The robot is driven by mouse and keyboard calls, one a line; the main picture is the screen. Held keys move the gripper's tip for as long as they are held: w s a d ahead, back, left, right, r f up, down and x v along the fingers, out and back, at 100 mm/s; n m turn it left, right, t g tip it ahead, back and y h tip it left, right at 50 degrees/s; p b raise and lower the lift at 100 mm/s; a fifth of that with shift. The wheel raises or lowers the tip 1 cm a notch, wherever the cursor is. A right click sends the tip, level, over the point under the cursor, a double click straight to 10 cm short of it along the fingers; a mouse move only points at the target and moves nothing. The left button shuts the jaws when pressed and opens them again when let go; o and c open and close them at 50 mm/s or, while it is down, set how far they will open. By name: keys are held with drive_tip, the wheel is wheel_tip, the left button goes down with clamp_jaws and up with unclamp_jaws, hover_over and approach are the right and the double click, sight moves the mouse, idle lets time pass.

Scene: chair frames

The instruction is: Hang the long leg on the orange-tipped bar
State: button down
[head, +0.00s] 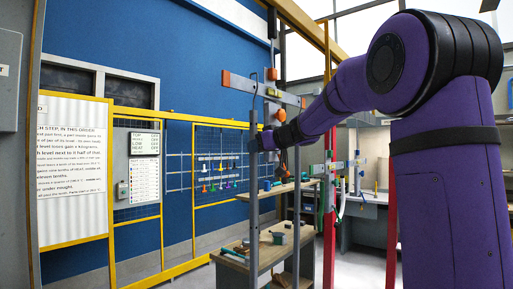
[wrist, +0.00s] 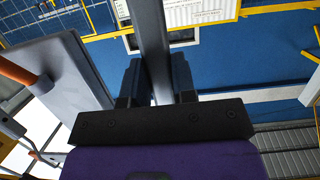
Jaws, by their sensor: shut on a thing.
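The long leg (head: 254,210) is a thin grey upright bar in the head view, running from near the orange-tipped bar down to the bottom edge. My gripper (head: 262,141) is shut on it in its upper part. In the wrist view the leg (wrist: 150,35) passes between the two dark fingers of my gripper (wrist: 157,82).
A workbench (head: 226,274) with small items stands low behind the leg. Another grey upright (head: 296,215) stands right of the leg. A red post (head: 329,215) rises further right. A blue wall (head: 150,60) with yellow-framed boards is at the left.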

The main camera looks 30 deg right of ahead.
drive_tip(key=shift+f, duration=1.05)
drive_tip(key=c, duration=0.8)
unclamp_jaws()
drive_tip(key=shift+c, duration=0.2)
drive_tip(key=shift+s, duration=0.1)
drive_tip(key=v, duration=0.8)
